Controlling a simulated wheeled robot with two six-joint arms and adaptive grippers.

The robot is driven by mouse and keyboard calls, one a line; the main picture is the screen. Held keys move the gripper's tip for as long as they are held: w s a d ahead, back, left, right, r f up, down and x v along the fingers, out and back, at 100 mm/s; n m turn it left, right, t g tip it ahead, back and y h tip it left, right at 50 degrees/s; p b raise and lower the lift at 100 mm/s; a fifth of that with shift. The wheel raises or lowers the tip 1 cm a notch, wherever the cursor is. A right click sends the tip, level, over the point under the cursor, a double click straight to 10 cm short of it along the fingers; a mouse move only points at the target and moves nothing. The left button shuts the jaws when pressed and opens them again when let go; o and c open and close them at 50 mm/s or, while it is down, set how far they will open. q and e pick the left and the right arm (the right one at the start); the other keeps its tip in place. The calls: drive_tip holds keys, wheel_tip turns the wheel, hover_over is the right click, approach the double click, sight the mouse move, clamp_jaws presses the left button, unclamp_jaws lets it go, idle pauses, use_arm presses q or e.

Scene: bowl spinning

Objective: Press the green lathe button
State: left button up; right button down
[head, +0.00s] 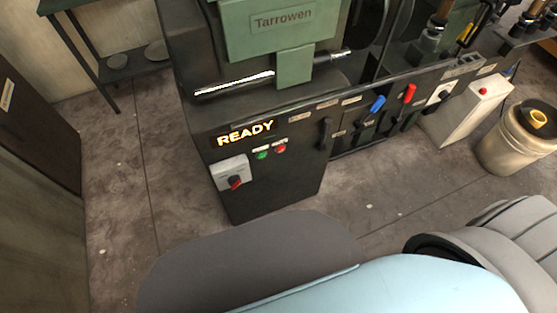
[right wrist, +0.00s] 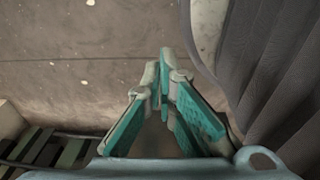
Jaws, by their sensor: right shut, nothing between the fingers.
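The green button (head: 262,154) sits on the dark front panel of the lathe (head: 250,175), just below the lit "READY" sign (head: 245,133). A red button (head: 280,148) is right beside it. My right gripper (right wrist: 165,55) shows in the right wrist view, with its teal-padded fingers together at the tips and nothing held. It is over the floor, with no button in that view. Neither gripper shows in the head view, so I cannot see how far either is from the green button.
A grey switch box with a red knob (head: 234,184) is left of the buttons. Blue (head: 377,104) and red (head: 409,93) levers stand to the right. A white box (head: 470,108) with a red button and a bucket (head: 516,140) are at right. Floor (head: 150,190) before the lathe is partly clear.

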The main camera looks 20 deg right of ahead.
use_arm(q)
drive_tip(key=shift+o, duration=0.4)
use_arm(e)
drive_tip(key=shift+w, duration=0.1)
